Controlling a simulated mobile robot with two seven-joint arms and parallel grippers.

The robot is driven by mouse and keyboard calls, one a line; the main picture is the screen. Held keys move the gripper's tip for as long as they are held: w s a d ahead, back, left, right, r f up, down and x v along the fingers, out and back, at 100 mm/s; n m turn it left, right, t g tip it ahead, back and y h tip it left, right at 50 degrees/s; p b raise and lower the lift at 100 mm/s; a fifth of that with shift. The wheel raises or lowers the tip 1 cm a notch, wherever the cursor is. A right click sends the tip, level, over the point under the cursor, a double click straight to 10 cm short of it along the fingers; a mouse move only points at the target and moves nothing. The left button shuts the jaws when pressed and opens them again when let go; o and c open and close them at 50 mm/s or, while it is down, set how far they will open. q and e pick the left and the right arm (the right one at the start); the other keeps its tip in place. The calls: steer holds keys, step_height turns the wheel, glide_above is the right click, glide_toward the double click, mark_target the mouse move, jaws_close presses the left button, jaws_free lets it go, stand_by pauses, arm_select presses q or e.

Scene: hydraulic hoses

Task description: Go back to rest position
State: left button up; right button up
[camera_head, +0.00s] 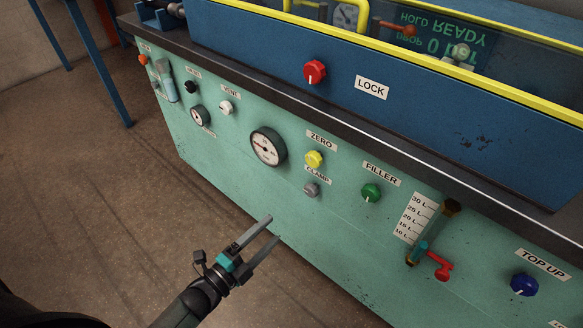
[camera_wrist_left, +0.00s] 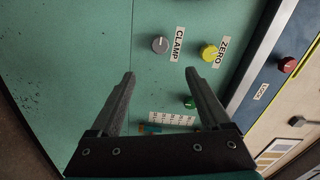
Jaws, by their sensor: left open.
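My left gripper (camera_head: 270,232) is open and empty in the head view. It stands in front of the green panel (camera_head: 235,165), low and below the grey CLAMP knob (camera_head: 311,189), apart from every knob. In the left wrist view its two fingers (camera_wrist_left: 158,85) are spread, with the panel behind them. The grey CLAMP knob (camera_wrist_left: 160,44) and the yellow ZERO knob (camera_wrist_left: 209,52) show beyond the fingertips. The right gripper is not in view.
The panel carries a gauge (camera_head: 268,147), a yellow knob (camera_head: 314,158), a green FILLER knob (camera_head: 371,193), a red lever (camera_head: 438,265) and a blue TOP UP knob (camera_head: 524,285). A red LOCK knob (camera_head: 314,72) sits on the blue housing above. Bare floor (camera_head: 90,190) lies at left.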

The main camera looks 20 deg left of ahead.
arm_select(q)
steer(key=s+a+f+n+g+y+p, duration=0.2)
steer(key=s+f+n+g+y+p, duration=0.1)
steer(key=s+f+n+g, duration=0.2)
steer(key=s+a+f+n+g+y+p, duration=0.1)
steer(key=s+f+n+g+y+p, duration=0.2)
steer(key=s+f+n, duration=0.5)
step_height(320, 180, down, 4)
steer(key=shift+s+a+r+g+p, duration=0.1)
steer(key=shift+s+a+g+p, duration=0.25)
steer(key=shift+s+g+p, duration=0.55)
steer(key=s+f+n+g, duration=0.1)
steer(key=s, duration=0.2)
steer(key=s+f+n+g+p, duration=0.1)
steer(key=s+g, duration=0.1)
steer(key=s, duration=0.2)
steer(key=s+n+g+p, duration=0.1)
steer(key=s+n+g, duration=0.1)
steer(key=s, duration=0.2)
steer(key=shift+s+f+y, duration=0.2)
steer(key=shift+f+y, duration=0.2)
steer(key=shift+c, duration=0.2)
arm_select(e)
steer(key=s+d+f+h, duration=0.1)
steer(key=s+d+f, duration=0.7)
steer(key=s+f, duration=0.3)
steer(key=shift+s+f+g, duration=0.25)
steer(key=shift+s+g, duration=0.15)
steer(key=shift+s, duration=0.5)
